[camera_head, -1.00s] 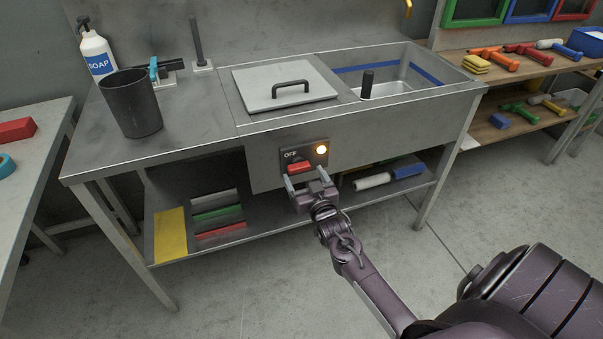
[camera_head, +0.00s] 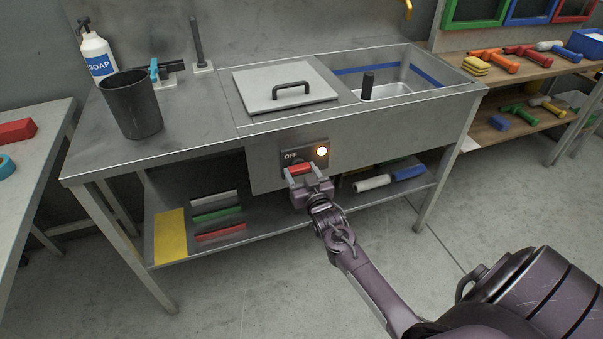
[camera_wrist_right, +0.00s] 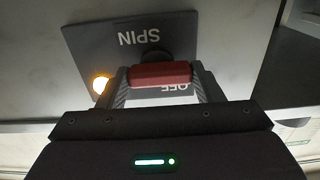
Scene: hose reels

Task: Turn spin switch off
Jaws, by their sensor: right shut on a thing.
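The red spin switch handle (camera_head: 299,169) sits on a dark plate (camera_head: 318,148) on the front panel of the steel sink unit. The plate shows "OFF" in the head view, with a glowing amber light (camera_head: 321,151) at its right. My right gripper (camera_head: 300,171) is shut on the handle, one finger at each end. In the right wrist view the plate reads "SPIN" upside down, the red handle (camera_wrist_right: 160,75) lies between the fingers (camera_wrist_right: 160,84), and the light (camera_wrist_right: 101,84) is lit. The handle partly covers "OFF" there. My left gripper is not in view.
The steel counter (camera_head: 200,115) holds a dark cup (camera_head: 131,104), a soap bottle (camera_head: 97,55) and a lid with a handle (camera_head: 284,87). A lower shelf (camera_head: 270,228) runs below the switch. Open floor (camera_head: 480,210) lies to the right.

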